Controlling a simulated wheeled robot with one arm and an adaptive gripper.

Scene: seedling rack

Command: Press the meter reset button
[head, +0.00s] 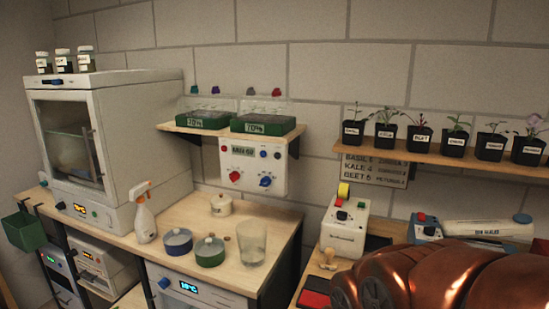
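A white wall panel (253,166) hangs below the tray shelf, with a small display (243,150), a red knob (235,176), a blue knob (265,181) and small round buttons. A pale box-shaped device (343,238) on the right bench has a black knob, a small red button (339,202) and a yellow part on top. A blue device (426,228) beside it has a red button (421,217). No readable label tells which of these is the meter reset button. My gripper is not in view; my copper arm fills the lower right and hides part of the bench.
A white cabinet (140,150) stands at the left. A spray bottle (144,222), lidded pots (210,252) and a clear beaker (251,255) stand on the left bench. Several potted seedlings line the right shelf (440,157). A gap separates the two benches.

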